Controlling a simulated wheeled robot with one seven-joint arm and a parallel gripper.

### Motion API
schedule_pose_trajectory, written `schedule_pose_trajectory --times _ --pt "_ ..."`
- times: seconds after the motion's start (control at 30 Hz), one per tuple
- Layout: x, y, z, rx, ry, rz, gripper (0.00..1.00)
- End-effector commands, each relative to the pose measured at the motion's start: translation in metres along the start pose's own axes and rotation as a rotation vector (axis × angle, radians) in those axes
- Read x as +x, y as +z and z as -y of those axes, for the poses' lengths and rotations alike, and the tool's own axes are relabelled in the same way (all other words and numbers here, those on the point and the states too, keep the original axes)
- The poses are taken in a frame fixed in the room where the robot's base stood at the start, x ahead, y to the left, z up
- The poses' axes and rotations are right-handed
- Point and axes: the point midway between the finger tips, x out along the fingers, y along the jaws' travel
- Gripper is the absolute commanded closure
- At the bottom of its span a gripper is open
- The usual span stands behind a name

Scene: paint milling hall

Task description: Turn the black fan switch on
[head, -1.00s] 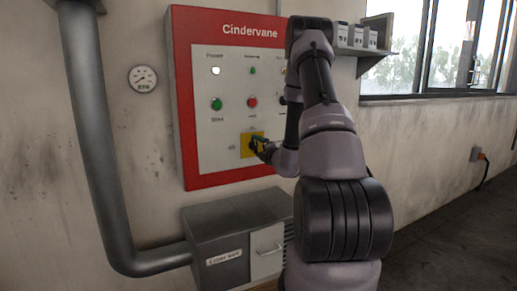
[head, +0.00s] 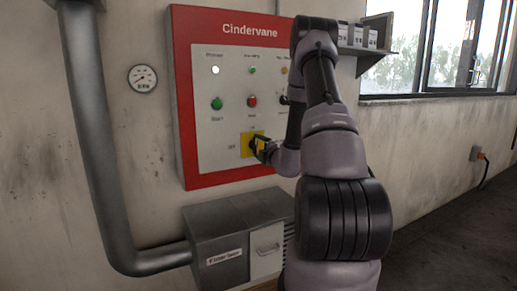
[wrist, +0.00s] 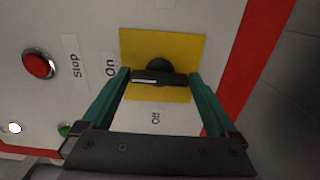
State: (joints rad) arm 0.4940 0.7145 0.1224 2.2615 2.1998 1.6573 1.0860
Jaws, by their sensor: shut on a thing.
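The black fan switch (wrist: 160,77) is a rotary handle on a yellow plate (wrist: 185,45) on the panel. In the wrist view its white line lies on the half toward the "On" label (wrist: 110,65), and the handle lies level across the picture. The "Off" label (wrist: 155,116) is below the plate. My gripper (wrist: 160,76) has its green fingers at the two ends of the handle, shut on it. In the head view my gripper (head: 262,147) is at the yellow plate (head: 246,147) and hides most of the switch.
The red-edged Cindervane panel (head: 182,100) carries a red button (head: 252,102), a green button (head: 216,104) and lamps. A grey box (head: 225,225) and pipe (head: 90,130) stand below and left. A shelf (head: 368,52) is at upper right.

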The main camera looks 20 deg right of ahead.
Motion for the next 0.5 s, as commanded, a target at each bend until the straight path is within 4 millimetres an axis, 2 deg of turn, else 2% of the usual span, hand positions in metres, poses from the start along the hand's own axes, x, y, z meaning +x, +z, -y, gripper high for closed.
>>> schedule_pose_trajectory --times 0.33,0.5 --pt "-0.004 0.000 0.001 0.001 -0.003 0.000 0.00" --pt "-0.028 0.001 0.001 0.002 -0.004 0.003 0.00"
